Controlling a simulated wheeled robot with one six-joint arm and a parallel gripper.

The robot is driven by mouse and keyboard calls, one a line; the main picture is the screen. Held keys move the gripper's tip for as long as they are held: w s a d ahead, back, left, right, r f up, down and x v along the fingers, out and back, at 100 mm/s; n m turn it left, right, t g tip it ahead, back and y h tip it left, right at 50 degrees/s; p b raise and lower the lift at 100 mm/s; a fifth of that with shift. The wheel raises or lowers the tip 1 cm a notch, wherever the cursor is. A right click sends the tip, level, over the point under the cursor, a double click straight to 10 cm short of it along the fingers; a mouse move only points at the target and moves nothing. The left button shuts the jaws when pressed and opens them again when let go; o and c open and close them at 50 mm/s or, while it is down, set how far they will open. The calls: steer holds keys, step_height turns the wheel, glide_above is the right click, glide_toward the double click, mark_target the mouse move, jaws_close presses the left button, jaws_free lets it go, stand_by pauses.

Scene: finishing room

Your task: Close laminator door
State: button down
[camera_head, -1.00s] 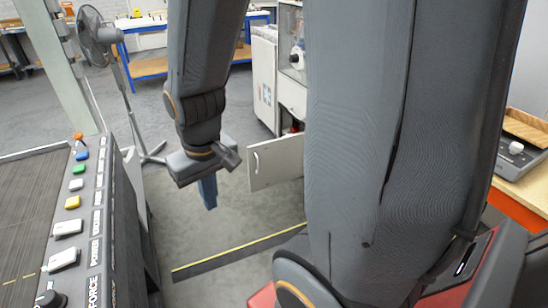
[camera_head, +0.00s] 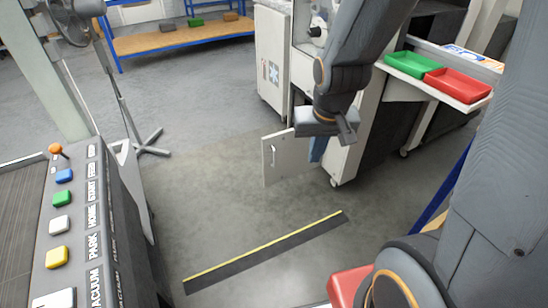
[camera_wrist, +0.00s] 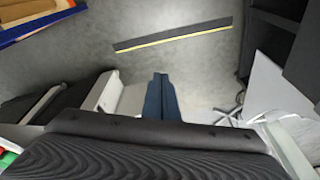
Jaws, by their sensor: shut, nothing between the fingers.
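The laminator door (camera_head: 290,162) is a pale panel with an upright handle near its left edge, low on the white machine (camera_head: 345,130). It stands open, swung out over the grey floor. My gripper (camera_head: 318,150) hangs at the door's right end in the head view, pointing down, with its blue fingers shut and empty. I cannot tell whether they touch the door. The shut fingers also show at the middle of the wrist view (camera_wrist: 161,98). My arm hides part of the machine above the door.
A control panel with coloured buttons (camera_head: 62,197) runs along the left, with a fan (camera_head: 75,20) behind it. Green (camera_head: 410,63) and red (camera_head: 457,85) trays sit on a shelf at right. A yellow-edged dark strip (camera_head: 265,250) lies on otherwise open floor.

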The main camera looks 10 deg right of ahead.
steer(key=w+d+f+m+t+b, duration=0.2)
steer(key=w+f+m+t+b, duration=0.15)
steer(key=w+f+b, duration=0.95)
steer(key=m+t+y+b, duration=0.5)
steer(key=m+t+b, duration=0.55)
steer(key=b, duration=2.15)
glide_toward(266, 150)
steer(key=shift+n, duration=0.3)
steer(key=b+x, duration=0.4)
steer(key=b, duration=0.1)
steer(key=shift+w+f, duration=0.35)
steer(key=shift+b+x, duration=0.6)
steer(key=shift+x, duration=0.25)
steer(key=shift+r, duration=0.15)
